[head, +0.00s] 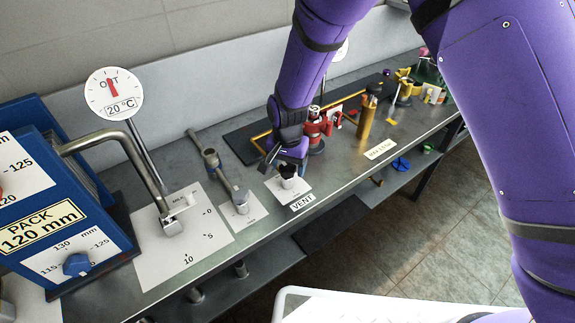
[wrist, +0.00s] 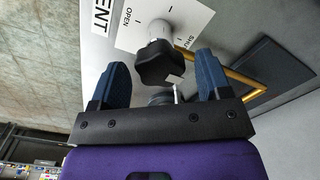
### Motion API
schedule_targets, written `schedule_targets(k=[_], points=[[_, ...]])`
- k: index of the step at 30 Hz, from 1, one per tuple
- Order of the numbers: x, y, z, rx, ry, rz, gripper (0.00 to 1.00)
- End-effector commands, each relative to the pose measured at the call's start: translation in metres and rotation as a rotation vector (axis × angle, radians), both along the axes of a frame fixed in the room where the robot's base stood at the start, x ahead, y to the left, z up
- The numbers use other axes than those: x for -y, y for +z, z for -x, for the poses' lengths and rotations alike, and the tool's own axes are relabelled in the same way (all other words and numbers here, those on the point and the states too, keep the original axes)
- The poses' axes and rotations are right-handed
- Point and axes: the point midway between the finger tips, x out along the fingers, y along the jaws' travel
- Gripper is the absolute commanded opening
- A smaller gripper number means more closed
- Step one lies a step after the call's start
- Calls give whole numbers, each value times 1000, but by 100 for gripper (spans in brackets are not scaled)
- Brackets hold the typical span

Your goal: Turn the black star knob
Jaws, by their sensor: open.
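The black star knob (wrist: 158,64) sits on a pale round stem over a white plate (wrist: 185,22) with the words OPEN and SHUT, in the wrist view. In the head view the knob (head: 288,171) stands behind the VENT label (head: 302,202), partly covered by my gripper. My gripper (wrist: 160,78) is open, with one blue finger on each side of the knob and gaps between fingers and knob. In the head view my gripper (head: 286,156) reaches down over the knob. I cannot tell how deep the fingers sit around it.
A grey lever (head: 218,165) stands left of the knob. Red fittings (head: 318,128) and a brass cylinder (head: 367,118) stand to the right. A brass rail (wrist: 225,72) runs beside the knob. A blue PACK box (head: 60,215) fills the bench's left end.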

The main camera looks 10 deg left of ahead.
Motion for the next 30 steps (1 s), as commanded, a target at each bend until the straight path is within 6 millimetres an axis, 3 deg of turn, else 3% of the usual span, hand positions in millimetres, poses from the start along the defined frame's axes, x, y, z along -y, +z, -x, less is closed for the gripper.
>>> schedule_targets(k=[18, 30], points=[[-1, 96, 0, 3, -1, -3, 71], [0, 105, 0, 1, 0, -1, 71]])
